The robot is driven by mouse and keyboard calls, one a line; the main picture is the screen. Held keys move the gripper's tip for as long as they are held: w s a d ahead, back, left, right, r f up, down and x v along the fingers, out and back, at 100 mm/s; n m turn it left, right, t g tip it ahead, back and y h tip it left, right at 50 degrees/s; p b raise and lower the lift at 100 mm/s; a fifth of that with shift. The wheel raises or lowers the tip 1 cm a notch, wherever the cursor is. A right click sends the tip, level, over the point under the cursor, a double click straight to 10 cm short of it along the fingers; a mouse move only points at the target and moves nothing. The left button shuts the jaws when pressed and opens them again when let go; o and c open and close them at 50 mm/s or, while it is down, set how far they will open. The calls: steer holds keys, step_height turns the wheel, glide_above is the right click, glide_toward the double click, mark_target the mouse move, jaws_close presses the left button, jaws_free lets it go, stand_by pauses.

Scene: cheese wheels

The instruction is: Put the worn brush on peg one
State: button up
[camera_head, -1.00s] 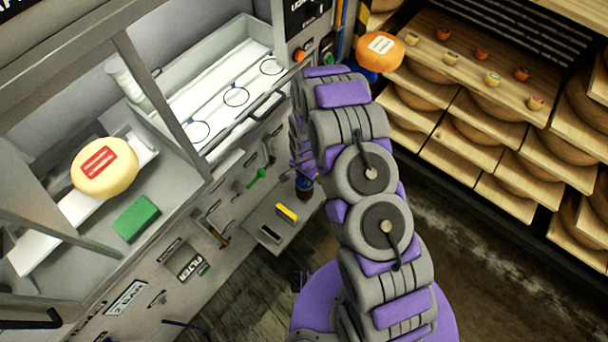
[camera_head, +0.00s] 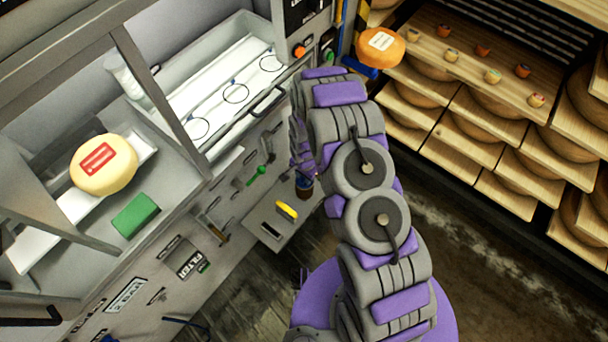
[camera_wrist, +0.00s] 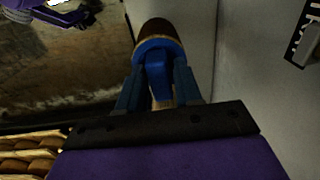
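A round brush (camera_wrist: 157,28) with dark brown bristles and a blue body is between my gripper's fingers in the wrist view. My gripper (camera_wrist: 158,92) appears shut on its blue handle part. In the head view the brush (camera_head: 304,186) hangs low beside the grey machine's front, left of my arm; the fingers are mostly hidden there behind my arm. The machine's front panel (camera_head: 232,203) carries small hooks or pegs, with a green-handled tool (camera_head: 257,174) on one. I cannot tell which is peg one. How worn the bristles are is too dark to tell.
A small ledge (camera_head: 262,232) below the panel holds a yellow item (camera_head: 287,210). A cheese wheel (camera_head: 104,164) and a green block (camera_head: 135,215) are on the machine at left. Wooden cheese shelves (camera_head: 505,145) stand at right. In the wrist view a pale panel (camera_wrist: 250,75) stands close on the right.

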steer(key=o, duration=0.4)
steer(key=shift+s+d+r+p, duration=0.1)
steer(key=shift+r+p, duration=0.45)
steer(key=shift+r, duration=3.8)
steer(key=shift+s+d+r+p, duration=0.1)
steer(key=shift+r+p, duration=0.45)
steer(key=shift+r, duration=3.75)
